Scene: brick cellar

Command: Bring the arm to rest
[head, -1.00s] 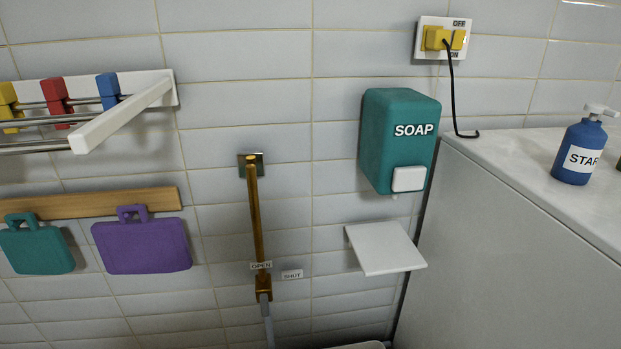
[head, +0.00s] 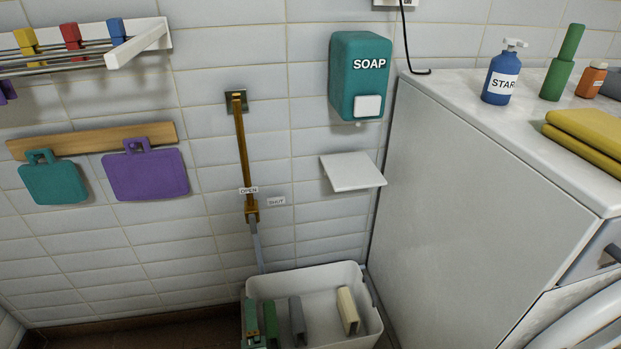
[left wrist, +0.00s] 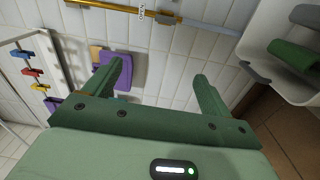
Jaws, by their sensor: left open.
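My left gripper (head: 250,308) is green and shows at the bottom of the head view, in front of the left side of the white tub (head: 372,300). In the left wrist view my left gripper (left wrist: 160,82) has its two fingers wide apart with nothing between them but the tiled wall behind. It is rolled on its side and looks towards the wall. Most of the left arm is out of sight. My right gripper is in neither view.
The tub holds green (head: 270,322), grey (head: 297,320) and cream (head: 347,310) pieces. A brass lever (head: 243,150) and a soap dispenser (head: 355,90) over a small shelf (head: 352,172) are on the wall. A white cabinet (head: 470,190) fills the right.

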